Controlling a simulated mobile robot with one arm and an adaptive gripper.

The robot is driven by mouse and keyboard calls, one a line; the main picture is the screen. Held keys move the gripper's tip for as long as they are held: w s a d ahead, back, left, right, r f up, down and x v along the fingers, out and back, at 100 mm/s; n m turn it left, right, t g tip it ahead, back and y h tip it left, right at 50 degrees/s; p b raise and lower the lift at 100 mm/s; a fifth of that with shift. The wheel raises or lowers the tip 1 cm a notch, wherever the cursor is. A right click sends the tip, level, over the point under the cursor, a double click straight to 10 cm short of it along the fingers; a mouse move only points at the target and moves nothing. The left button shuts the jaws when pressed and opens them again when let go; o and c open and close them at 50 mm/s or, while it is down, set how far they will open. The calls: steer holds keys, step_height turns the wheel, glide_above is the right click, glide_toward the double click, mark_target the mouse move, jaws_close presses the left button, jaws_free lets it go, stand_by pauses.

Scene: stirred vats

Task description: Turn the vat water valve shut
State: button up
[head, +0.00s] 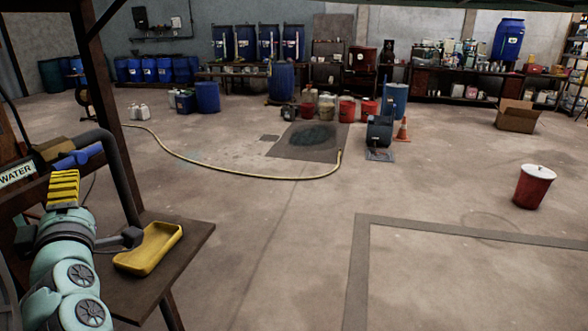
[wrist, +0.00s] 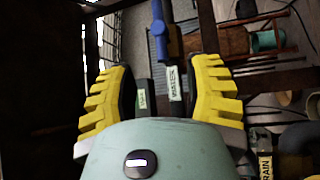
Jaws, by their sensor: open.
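The water valve's blue lever handle (head: 78,156) is at the left of the head view, on a dark pipe beside the white WATER sign (head: 16,174). In the wrist view the blue handle (wrist: 160,30) stands upright in the picture, its lower end between the fingertips. A WATER label (wrist: 174,84) shows below it. My gripper (head: 63,180) is just in front of the handle in the head view. The wrist view shows my gripper (wrist: 163,68) open, its yellow ridged fingers apart on both sides of the handle. A gap shows on each side; depth is unclear.
A thick dark pipe (head: 122,180) bends down beside my arm. A yellow tray (head: 148,248) sits on the brown bench (head: 190,240). A DRAIN label (wrist: 265,168) is low right in the wrist view. Open concrete floor lies right, with a yellow hose (head: 240,174) and red bucket (head: 534,188).

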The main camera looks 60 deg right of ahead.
mark_target(77, 162)
steer(key=p+x, duration=0.1)
steer(key=x, duration=1.1)
steer(key=shift+a+r, duration=0.1)
steer(key=shift+w+d, duration=0.25)
steer(key=shift+w, duration=0.25)
steer(key=shift+o, duration=0.2)
jaws_close()
